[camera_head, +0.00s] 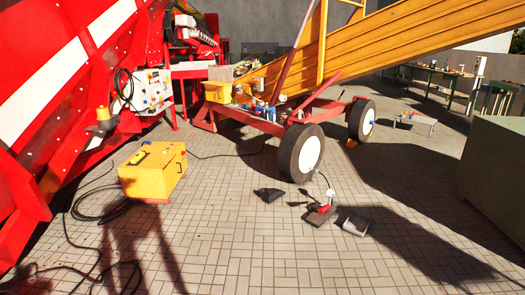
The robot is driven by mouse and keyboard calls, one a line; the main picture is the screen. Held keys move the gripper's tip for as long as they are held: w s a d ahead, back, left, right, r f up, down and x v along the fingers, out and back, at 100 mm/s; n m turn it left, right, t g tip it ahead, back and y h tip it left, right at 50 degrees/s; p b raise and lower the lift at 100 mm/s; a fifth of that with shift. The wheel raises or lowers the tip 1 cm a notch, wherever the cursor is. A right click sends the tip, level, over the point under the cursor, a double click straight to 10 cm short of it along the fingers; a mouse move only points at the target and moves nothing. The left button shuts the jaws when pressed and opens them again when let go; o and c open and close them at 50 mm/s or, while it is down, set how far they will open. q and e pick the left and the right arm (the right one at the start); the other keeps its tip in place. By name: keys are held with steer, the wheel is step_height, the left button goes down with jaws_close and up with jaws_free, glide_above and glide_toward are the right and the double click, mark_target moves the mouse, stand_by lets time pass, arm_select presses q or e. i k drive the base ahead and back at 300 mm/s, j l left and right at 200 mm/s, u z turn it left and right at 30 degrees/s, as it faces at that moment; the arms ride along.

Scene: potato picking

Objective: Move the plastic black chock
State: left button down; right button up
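A small black wedge, which looks like the plastic black chock (269,195), lies on the paved floor in the middle of the view. It sits just in front of and to the left of the near trailer wheel (301,153), apart from it as far as I can tell. Neither of my grippers shows in this view.
A red and dark device (320,214) and a grey block (355,225) stand right of the chock. A yellow box (153,171) with cables around it is at left, near the red machine (60,90). A yellow conveyor (400,45) rises overhead. The near paving is mostly clear.

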mark_target(270, 196)
steer(key=i, duration=3.95)
